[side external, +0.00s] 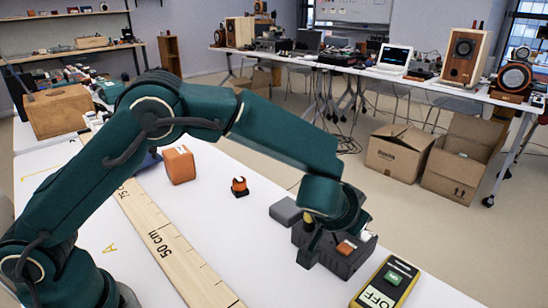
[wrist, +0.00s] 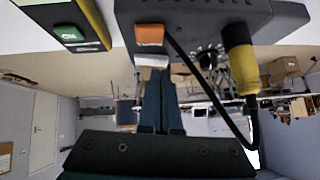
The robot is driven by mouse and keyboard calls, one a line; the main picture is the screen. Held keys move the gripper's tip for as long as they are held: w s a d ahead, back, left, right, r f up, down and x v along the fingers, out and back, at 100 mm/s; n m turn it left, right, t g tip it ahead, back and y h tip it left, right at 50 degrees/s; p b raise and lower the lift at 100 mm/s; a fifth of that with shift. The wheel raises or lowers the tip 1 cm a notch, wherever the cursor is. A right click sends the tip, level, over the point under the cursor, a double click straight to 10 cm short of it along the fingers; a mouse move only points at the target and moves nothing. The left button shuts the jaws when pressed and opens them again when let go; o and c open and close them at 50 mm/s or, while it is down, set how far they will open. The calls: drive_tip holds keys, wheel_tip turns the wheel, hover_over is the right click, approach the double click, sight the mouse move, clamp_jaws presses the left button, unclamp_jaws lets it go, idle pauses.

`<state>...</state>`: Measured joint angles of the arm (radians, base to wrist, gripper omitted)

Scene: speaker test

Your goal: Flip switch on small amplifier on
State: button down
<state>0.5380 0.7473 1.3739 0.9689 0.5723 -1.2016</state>
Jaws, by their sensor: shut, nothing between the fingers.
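The small amplifier (side external: 345,264) is a dark box on the white table, right of centre in the side view. In the wrist view the amplifier (wrist: 195,14) fills the top. Its switch (wrist: 149,35) has an orange part and a white part; its orange part also shows in the side view (side external: 345,247). A yellow plug (wrist: 240,60) and a knob (wrist: 209,57) sit beside the switch.
A black and yellow box (side external: 378,297) reading OFF, with a green patch, stands right of the amplifier. A wooden ruler (side external: 165,240) lies on the table at left. An orange block (side external: 179,164) and a small orange-topped item (side external: 239,187) stand further back.

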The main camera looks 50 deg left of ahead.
drive_tip(key=shift+f, duration=0.2)
drive_tip(key=shift+a+f+h, duration=0.25)
drive_tip(key=shift+f+h, duration=0.05)
drive_tip(key=shift+d, duration=0.2)
drive_tip(key=shift+d+r, duration=0.2)
drive_tip(key=shift+d, duration=0.5)
